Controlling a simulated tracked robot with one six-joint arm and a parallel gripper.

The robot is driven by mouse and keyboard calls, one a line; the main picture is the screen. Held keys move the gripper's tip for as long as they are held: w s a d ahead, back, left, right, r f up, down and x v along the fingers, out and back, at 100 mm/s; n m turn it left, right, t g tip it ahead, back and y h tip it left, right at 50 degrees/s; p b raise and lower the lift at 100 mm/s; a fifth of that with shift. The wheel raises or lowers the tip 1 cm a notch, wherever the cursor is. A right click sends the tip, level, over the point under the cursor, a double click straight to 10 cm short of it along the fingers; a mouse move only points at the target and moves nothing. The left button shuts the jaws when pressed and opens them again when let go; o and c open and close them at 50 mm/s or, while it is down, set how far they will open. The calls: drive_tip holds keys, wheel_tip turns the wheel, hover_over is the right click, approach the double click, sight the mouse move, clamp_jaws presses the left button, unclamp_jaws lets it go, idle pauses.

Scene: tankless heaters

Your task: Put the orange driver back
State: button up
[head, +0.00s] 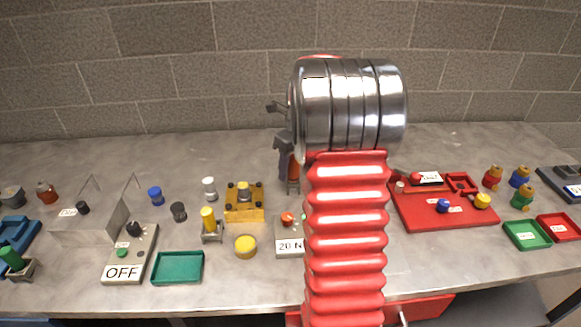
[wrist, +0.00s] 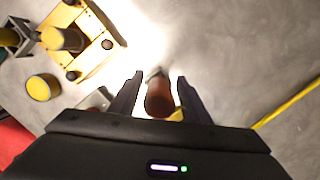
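The orange driver (head: 294,168) shows as a red-orange handle beside the dark fingers in the head view, left of my red arm. In the wrist view, the orange driver (wrist: 160,98) is seen end-on between the two fingers, with a grey part beyond it. My gripper (wrist: 160,76) has its fingers apart, one on each side of the handle, with narrow gaps showing. My gripper (head: 287,165) points down over the table in the head view. I cannot tell what supports the driver's lower end. A grey fork-like part (head: 293,187) shows beneath the handle.
A grey box marked 20 N (head: 288,243) stands in front. A yellow fixture (head: 244,213), a yellow driver in a stand (head: 209,219) and a yellow cap (head: 245,248) are to the left. A red board (head: 440,219) with small parts lies right. My arm hides the table's middle.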

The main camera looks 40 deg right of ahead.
drive_tip(key=shift+o, duration=0.2)
drive_tip(key=r, duration=0.4)
drive_tip(key=s+r, duration=0.1)
drive_tip(key=r, duration=0.7)
drive_tip(key=shift+s+d, duration=0.1)
drive_tip(key=shift+s, duration=0.3)
drive_tip(key=s+a+r+n+t, duration=0.1)
drive_tip(key=s+a+r+n, duration=0.15)
drive_tip(key=a+n, duration=0.65)
drive_tip(key=s+a+r+n, duration=0.25)
drive_tip(key=a+n, duration=0.35)
drive_tip(key=a, duration=0.5)
drive_tip(key=s+a+f+n+t, duration=0.1)
drive_tip(key=s+a+f+n, duration=0.2)
drive_tip(key=s+a+n, duration=0.3)
drive_tip(key=s+a+f+n+t, duration=0.1)
drive_tip(key=s+a+f+n, duration=0.2)
drive_tip(key=s+a+n, duration=0.4)
drive_tip(key=a+n, duration=0.1)
drive_tip(key=n, duration=0.5)
drive_tip(key=shift+t, duration=0.4)
drive_tip(key=shift+s, duration=0.1)
